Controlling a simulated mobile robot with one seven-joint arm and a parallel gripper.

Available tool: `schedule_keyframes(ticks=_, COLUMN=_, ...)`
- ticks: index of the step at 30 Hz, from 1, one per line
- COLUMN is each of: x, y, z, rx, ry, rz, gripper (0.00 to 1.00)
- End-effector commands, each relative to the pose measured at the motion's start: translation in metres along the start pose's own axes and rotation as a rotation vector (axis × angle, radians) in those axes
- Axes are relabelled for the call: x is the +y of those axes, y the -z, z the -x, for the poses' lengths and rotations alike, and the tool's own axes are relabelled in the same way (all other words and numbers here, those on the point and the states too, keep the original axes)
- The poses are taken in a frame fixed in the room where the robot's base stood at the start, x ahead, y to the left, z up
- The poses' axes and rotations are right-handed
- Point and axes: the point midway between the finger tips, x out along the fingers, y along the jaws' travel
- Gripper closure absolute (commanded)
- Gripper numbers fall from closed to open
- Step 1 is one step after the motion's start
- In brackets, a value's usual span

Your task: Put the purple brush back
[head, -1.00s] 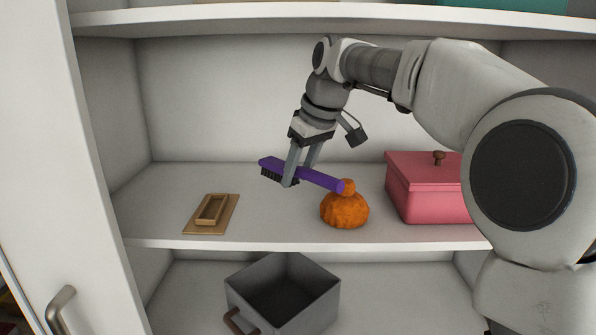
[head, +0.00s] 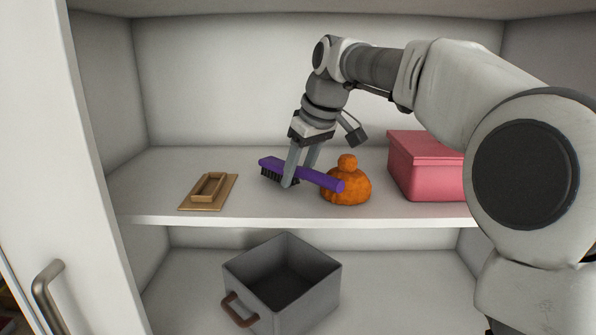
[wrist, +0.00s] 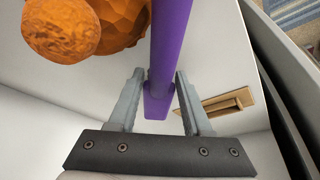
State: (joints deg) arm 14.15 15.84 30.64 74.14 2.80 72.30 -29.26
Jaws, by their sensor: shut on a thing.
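The purple brush (head: 327,181) is between the fingers of my gripper (head: 296,173), above the middle shelf. Its dark bristles point down at the left end, and its handle slants down to the right in front of the orange pumpkin-like object (head: 347,188). I cannot tell whether the handle touches that object. In the wrist view the brush (wrist: 168,45) runs between the two fingertips (wrist: 159,80), and my gripper is shut on it. A flat wooden holder with a raised rectangular frame (head: 208,187) lies on the shelf to the left, empty.
A pink box (head: 425,168) stands right of the orange object, partly hidden by my arm. A grey open bin (head: 255,290) with a brown handle sits on the shelf below. A white door (head: 60,150) is at left. Shelf between holder and brush is clear.

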Motion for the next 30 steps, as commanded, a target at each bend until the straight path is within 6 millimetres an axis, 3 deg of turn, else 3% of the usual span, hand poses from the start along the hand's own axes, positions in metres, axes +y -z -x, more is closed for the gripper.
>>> schedule_keyframes(ticks=17, x=0.0, y=-0.004, z=-0.011, rx=0.001, ry=0.0, rz=0.001, gripper=1.0)
schedule_keyframes(ticks=18, x=0.0, y=-0.004, z=-0.01, rx=0.001, ry=-0.001, rz=0.001, gripper=0.45)
schedule_keyframes(ticks=23, x=0.0, y=-0.004, z=-0.01, rx=0.001, ry=0.0, rz=0.001, gripper=0.17)
schedule_keyframes(ticks=30, x=0.0, y=-0.004, z=-0.011, rx=0.0, ry=0.0, rz=0.0, gripper=0.16)
